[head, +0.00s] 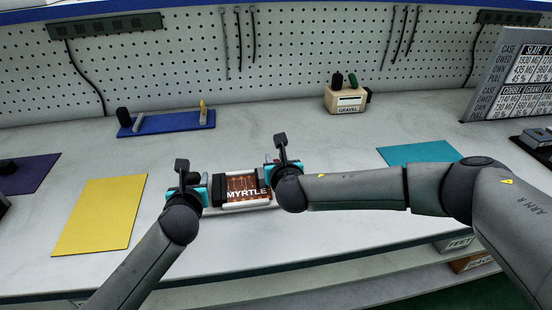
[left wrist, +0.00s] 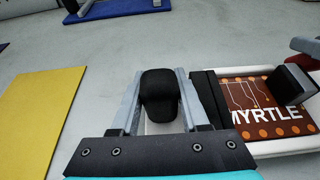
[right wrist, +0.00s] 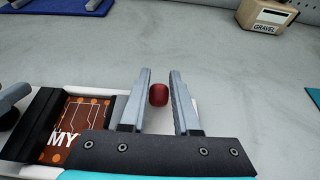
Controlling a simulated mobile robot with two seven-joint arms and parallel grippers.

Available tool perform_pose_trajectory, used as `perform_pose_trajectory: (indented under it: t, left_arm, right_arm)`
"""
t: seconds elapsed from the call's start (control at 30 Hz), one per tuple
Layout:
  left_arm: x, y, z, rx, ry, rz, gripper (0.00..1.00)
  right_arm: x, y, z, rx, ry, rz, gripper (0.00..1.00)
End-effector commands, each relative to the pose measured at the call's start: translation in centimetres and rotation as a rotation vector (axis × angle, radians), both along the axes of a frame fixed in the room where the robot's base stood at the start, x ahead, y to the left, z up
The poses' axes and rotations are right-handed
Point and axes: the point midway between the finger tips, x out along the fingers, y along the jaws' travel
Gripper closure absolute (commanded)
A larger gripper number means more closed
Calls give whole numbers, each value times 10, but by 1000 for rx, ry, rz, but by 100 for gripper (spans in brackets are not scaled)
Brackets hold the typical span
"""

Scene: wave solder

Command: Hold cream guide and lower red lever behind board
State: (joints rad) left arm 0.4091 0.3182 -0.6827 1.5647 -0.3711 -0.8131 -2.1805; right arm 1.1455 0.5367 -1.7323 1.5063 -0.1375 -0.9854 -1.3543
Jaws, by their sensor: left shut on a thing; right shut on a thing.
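The brown board marked MYRTLE (head: 247,190) lies flat in a pale cream-white frame (head: 248,204). My left gripper (left wrist: 160,100) is at the frame's left end, shut on a black rounded knob (left wrist: 160,88); a pale piece shows just under the knob. Whether this knob belongs to the cream guide I cannot tell. My right gripper (right wrist: 160,98) is at the frame's right end, shut on the red lever (right wrist: 158,94), whose rounded end shows between the fingers. Red also shows at the right edge of the left wrist view. The lever's lower part is hidden.
A yellow mat (head: 98,215) lies to the left and a teal mat (head: 418,153) to the right. A blue tray (head: 166,124) and a box marked GRAVEL (head: 346,98) stand further back. The bench between them is clear.

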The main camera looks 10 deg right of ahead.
Motion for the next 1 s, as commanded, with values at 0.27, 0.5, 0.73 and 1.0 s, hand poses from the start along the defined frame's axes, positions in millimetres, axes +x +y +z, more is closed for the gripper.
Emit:
perform_pose_trajectory:
  t: [0.27, 0.5, 0.73, 1.0]
  left_arm:
    - [-3, 1, -8, 2, 17, 3, 100]
    - [-3, 1, -8, 2, 17, 3, 100]
    - [-3, 1, -8, 2, 16, 2, 100]
    - [-3, 1, -8, 2, 17, 2, 100]
  right_arm:
    - [0, 0, 0, 0, 0, -1, 100]
    - [-2, -1, -3, -2, -34, -1, 100]
    - [-6, -1, -5, -2, -113, -4, 100]
    - [-7, -1, -4, -1, -138, -3, 100]
